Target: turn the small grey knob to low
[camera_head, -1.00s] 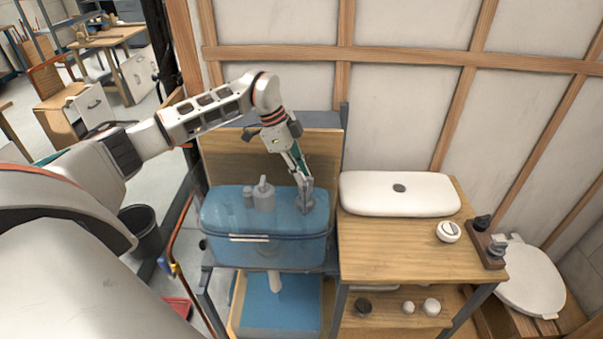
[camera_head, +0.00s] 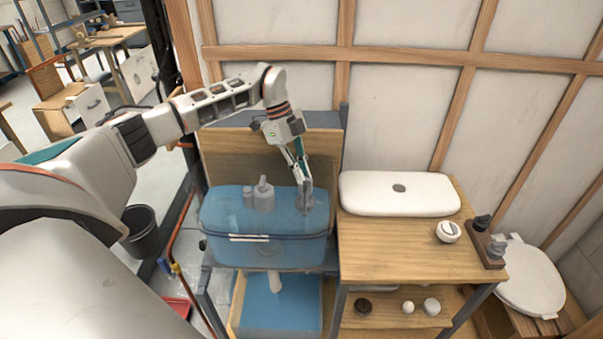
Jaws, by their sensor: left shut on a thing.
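A blue see-through tank (camera_head: 225,240) stands on the bench left of the wooden table. My left arm comes in from the left, and its gripper (camera_head: 304,202) points down at the right part of the tank's top. The gripper is shut on the small grey knob (camera_head: 304,210), which is mostly hidden by the fingers. The knob's pointer and any setting marks cannot be made out. My right gripper is not in view.
Grey fittings (camera_head: 263,195) stand up in the tank, left of my gripper. A white tank lid (camera_head: 370,200) lies on the wooden table (camera_head: 390,260) to the right, with a white round dial (camera_head: 448,231) near it. A toilet (camera_head: 530,280) stands far right.

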